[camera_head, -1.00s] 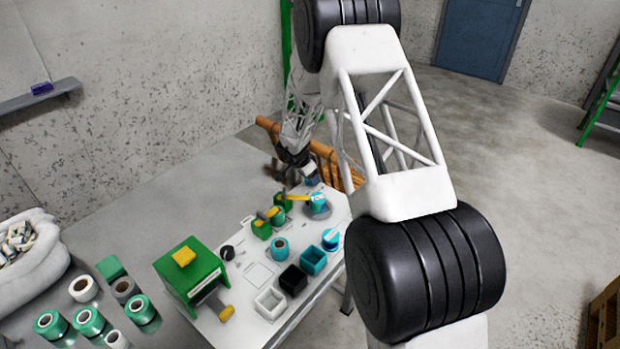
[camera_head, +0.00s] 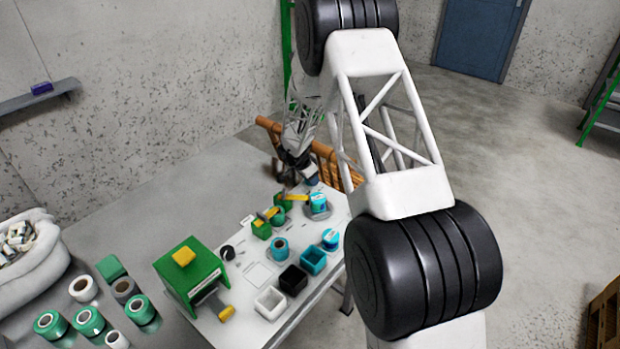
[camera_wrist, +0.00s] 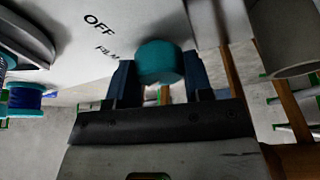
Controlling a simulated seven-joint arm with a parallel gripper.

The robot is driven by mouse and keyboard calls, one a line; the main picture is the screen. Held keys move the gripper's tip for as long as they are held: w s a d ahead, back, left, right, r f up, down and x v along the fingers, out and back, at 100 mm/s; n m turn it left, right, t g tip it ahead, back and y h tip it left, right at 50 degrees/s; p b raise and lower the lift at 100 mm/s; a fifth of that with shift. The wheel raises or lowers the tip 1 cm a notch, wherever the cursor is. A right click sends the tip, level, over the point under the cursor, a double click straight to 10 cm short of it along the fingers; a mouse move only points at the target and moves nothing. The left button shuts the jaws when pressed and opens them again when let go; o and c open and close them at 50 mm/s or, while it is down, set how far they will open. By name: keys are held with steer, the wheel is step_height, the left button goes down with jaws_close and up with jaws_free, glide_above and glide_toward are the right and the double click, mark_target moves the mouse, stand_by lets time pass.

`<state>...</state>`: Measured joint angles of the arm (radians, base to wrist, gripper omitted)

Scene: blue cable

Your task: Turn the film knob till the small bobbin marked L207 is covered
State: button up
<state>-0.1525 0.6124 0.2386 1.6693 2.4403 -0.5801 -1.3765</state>
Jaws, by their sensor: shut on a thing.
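The film knob (camera_wrist: 158,60) is a round teal knob on a white panel (camera_wrist: 95,55) with the printed words OFF and FILM beside it in the wrist view. My gripper (camera_wrist: 160,80) is shut on it, one dark blue finger on each side. In the head view my gripper (camera_head: 311,180) is small at the far end of the white table (camera_head: 232,325), and the knob cannot be made out there. Small teal and blue bobbins (camera_head: 318,200) (camera_head: 330,238) stand on the table; I cannot read L207 on either. A blue-wound spool (camera_wrist: 26,97) shows at the wrist view's left.
A green box with a yellow top (camera_head: 190,275) stands at the table's near left. White (camera_head: 270,303), black (camera_head: 292,280) and teal (camera_head: 313,261) bins line the right edge. A green stand with a yellow bar (camera_head: 261,228) is mid-table. An orange rail (camera_head: 325,158) lies beyond.

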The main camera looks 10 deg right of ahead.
steer(key=shift+m, duration=0.3)
steer(key=m+g, duration=0.1)
steer(key=m, duration=0.2)
steer(key=shift+h, duration=0.3)
steer(key=shift+m+g, duration=0.9)
steer(key=shift+m, duration=1.1)
steer(key=o, duration=0.9)
steer(key=shift+a+r, duration=0.1)
